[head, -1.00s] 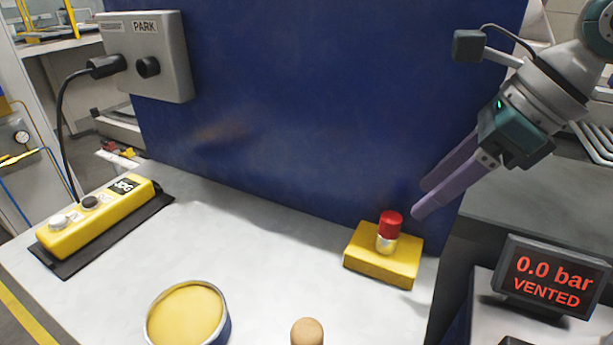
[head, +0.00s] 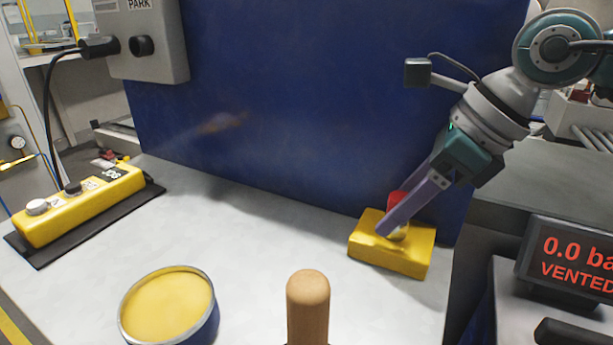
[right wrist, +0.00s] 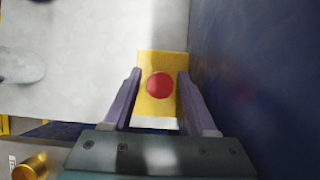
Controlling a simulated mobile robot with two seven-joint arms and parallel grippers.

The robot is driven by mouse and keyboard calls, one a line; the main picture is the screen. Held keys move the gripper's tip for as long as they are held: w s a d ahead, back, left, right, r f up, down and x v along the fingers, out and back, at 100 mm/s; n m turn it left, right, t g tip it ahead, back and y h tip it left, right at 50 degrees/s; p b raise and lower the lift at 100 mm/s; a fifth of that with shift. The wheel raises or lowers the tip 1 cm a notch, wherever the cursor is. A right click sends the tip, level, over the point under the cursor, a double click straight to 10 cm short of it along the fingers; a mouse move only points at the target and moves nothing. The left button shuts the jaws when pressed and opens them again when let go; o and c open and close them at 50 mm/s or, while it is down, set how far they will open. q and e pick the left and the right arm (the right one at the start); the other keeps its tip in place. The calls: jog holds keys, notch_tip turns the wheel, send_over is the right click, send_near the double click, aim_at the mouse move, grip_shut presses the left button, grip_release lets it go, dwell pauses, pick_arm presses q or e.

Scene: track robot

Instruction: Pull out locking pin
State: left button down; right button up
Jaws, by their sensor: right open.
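The locking pin has a red knob (head: 396,201) and stands upright in a yellow block (head: 365,246) on the white worktop. In the right wrist view the red knob (right wrist: 160,85) lies between the two purple fingers, with a gap on each side. My right gripper (head: 390,222) is open around the pin, its fingers reaching down close to the block. In the head view a finger hides part of the knob and most of the pin's collar. My left gripper is not in view.
A blue panel (head: 290,110) rises close behind the block. A display (head: 570,262) reading VENTED stands at the right. A round tin of yellow stuff (head: 168,305), a wooden handle (head: 308,305) and a yellow control box (head: 85,205) stand on or along the worktop.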

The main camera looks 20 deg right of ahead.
jog(key=shift+c, duration=0.2)
dwell(0.6)
grip_shut()
dwell(1.0)
jog(key=shift+o, duration=1.4)
grip_release()
jog(key=v, duration=1)
